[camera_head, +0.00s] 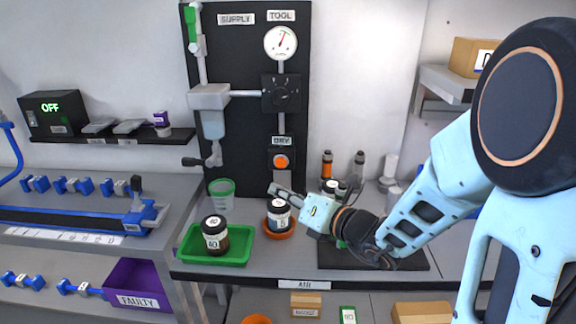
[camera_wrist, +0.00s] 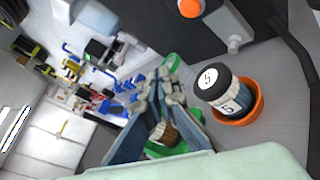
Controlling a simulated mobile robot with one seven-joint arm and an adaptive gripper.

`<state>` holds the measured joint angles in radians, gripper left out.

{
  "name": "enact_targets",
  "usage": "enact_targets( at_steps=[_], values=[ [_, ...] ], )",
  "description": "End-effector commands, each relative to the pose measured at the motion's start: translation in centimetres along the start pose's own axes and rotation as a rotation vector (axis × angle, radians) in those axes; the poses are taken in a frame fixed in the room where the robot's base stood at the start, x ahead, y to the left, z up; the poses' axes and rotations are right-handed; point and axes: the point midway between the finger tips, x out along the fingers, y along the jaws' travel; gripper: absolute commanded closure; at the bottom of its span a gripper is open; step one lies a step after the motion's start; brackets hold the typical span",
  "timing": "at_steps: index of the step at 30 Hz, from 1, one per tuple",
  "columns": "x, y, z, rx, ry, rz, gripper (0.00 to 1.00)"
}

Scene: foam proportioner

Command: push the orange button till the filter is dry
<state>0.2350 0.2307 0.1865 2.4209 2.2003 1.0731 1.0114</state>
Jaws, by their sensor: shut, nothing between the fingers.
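The orange button (camera_head: 281,162) sits on the black panel under a "DRY" label, below the dial and gauge. It also shows at the top edge of the wrist view (camera_wrist: 190,8). My gripper (camera_head: 275,190) is shut and empty, in front of the panel and lower than the button, with a visible gap between them. Its fingers also show in the wrist view (camera_wrist: 170,95). A clear filter bowl (camera_head: 213,125) hangs under a grey housing on the panel's left side. Whether its filter is wet or dry cannot be told.
A dark-lidded jar (camera_head: 279,214) in an orange dish (camera_head: 279,234) stands just below my gripper. Another jar (camera_head: 214,236) sits in a green tray (camera_head: 240,254), with a green-rimmed cup (camera_head: 222,194) behind. A spout and black handle project from the panel's left. Bottles stand on the right.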

Motion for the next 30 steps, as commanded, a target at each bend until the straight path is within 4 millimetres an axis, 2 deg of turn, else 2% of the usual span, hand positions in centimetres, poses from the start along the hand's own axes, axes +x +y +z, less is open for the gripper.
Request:
enact_targets(
  at_steps=[14, 30],
  values=[
    [0.3, -0.3, 0.3, 0.004, -0.002, -0.001, 1.0],
    [5.1, -3.8, 3.8, 0.003, -0.001, -0.001, 1.0]
  ],
)
